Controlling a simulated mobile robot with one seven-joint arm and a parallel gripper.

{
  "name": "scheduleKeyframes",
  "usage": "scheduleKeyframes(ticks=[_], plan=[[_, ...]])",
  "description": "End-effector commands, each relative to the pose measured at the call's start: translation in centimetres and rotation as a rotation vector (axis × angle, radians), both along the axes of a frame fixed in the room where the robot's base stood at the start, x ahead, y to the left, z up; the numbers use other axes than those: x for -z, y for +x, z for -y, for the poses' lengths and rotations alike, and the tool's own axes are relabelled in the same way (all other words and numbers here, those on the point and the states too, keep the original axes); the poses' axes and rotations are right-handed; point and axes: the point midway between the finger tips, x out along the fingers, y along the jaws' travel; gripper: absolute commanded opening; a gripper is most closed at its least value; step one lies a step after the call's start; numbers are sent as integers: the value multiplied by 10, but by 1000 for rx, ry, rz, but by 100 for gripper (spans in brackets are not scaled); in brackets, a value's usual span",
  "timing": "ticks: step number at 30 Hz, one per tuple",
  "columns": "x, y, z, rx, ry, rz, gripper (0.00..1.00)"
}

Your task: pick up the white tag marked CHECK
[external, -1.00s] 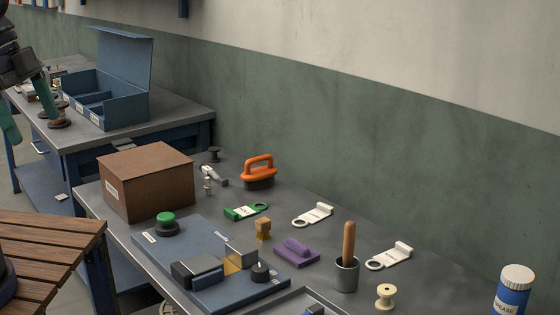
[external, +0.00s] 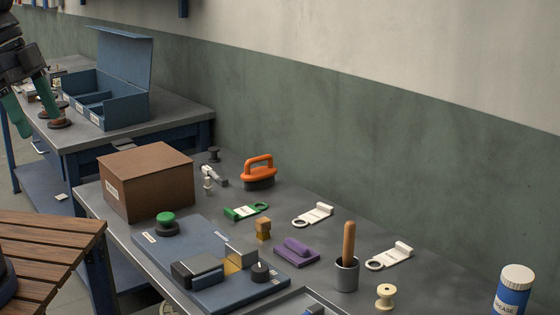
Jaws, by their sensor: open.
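Two white tags with ring ends lie flat on the near grey bench: one white tag (external: 313,214) right of the green tag, and another white tag (external: 391,256) right of the cup with a wooden handle. Print on them is too small to read, so I cannot tell which is marked CHECK. My gripper (external: 38,122), with green fingers, is at the far left edge above the back bench. It is open, far from both tags, beside copper-brown spools (external: 60,118). Whether anything lies between the fingers is unclear.
The near bench (external: 430,295) also holds a brown box (external: 148,180), an orange-handled brush (external: 258,173), a green tag (external: 246,212), a purple block (external: 297,251), a cup (external: 346,276), a cream spool (external: 385,296) and a grease tub (external: 513,292). An open blue case (external: 108,100) stands on the back bench.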

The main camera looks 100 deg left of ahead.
Motion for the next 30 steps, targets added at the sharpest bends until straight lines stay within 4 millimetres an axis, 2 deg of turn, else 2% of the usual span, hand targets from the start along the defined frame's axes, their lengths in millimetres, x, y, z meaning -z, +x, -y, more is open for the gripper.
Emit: scheduleKeyframes(ticks=[9, 15, 23, 30], plan=[[-26, 82, -20, -84, -23, -7, 75], [-34, 141, -39, -141, -35, -9, 75], [-32, 219, -70, -218, -46, -12, 75], [-18, 291, -104, -290, -52, -12, 75]])
